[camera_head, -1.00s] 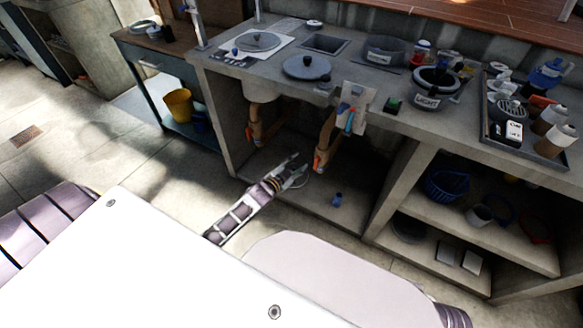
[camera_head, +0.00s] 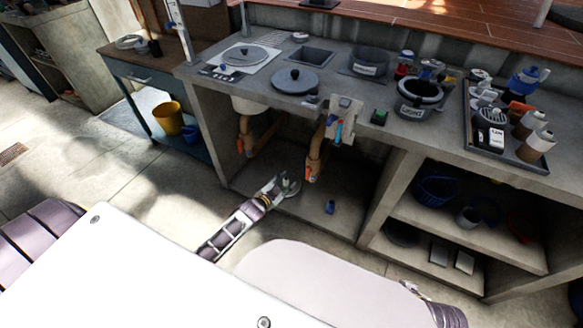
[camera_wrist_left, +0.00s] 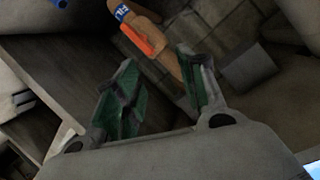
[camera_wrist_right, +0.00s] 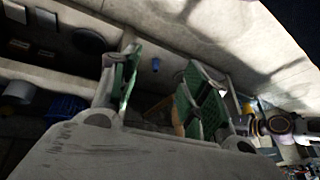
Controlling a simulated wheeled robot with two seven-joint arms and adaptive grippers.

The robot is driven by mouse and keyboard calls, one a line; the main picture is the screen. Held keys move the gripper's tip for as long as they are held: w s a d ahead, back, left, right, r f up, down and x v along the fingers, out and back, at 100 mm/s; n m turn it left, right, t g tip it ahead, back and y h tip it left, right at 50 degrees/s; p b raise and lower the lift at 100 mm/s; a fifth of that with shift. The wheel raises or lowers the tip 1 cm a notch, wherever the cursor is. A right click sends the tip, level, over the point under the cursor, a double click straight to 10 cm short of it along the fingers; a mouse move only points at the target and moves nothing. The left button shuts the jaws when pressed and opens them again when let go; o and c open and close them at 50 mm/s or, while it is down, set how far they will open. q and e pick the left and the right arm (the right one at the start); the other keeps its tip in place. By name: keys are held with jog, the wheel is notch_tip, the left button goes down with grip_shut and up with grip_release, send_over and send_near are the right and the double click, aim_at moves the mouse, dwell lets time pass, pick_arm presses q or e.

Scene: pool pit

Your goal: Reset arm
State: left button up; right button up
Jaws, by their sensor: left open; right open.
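My left gripper (camera_head: 276,186) reaches toward the open space under the counter. Its open, empty fingers also show in the left wrist view (camera_wrist_left: 157,62). My right gripper is open and empty in the right wrist view (camera_wrist_right: 157,75). In the head view its arm shows only partly at the lower right, and the fingers are not clear.
The counter (camera_head: 228,90) holds a lidded pan (camera_head: 295,80), a grey pot (camera_head: 420,95) and a tray of bottles (camera_head: 470,125). A small blue object (camera_head: 330,207) lies under the counter. Shelves (camera_head: 480,235) at right hold several items. A yellow bucket (camera_head: 168,118) stands at left.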

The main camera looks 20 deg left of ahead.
pick_arm(q)
jog(key=shift+d, duration=0.1)
